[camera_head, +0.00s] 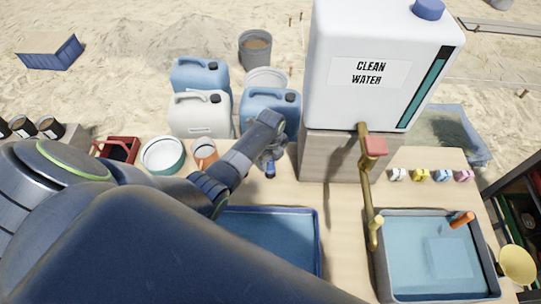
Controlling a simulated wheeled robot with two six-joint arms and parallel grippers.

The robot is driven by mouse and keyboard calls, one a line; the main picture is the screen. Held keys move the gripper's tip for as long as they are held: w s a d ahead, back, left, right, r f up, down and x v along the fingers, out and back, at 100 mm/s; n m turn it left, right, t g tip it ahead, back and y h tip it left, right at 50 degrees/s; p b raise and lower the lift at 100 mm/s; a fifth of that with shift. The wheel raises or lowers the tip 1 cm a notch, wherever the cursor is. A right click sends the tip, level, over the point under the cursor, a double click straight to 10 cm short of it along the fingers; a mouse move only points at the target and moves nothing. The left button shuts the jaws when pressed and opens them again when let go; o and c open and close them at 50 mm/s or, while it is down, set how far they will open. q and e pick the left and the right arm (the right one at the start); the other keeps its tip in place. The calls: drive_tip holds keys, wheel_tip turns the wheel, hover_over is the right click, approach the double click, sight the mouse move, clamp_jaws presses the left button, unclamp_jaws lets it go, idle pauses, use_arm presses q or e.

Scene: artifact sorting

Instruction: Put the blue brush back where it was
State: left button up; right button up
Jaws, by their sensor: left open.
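My left arm comes in from the left and covers much of the lower left. My left gripper (272,154) is open above the wooden table, just in front of the blue jerrycan. A small dark-blue piece, which looks like part of the blue brush (270,169), shows right at the fingertips. Its other parts are hidden or too small to make out, and I cannot tell whether it touches the fingers. My right gripper is not in view.
A blue tray (318,250) is partly behind my arm. An orange mug (204,153) and a white-green bowl (163,155) stand left of the gripper. Jerrycans (199,115) stand behind. The clean water tank (375,65), brass tap (366,190) and water-filled basin (435,255) are to the right.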

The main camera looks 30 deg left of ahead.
use_arm(q)
wheel_tip(320, 180, up, 12)
drive_tip(key=shift+r, duration=0.15)
idle(0.4)
idle(0.3)
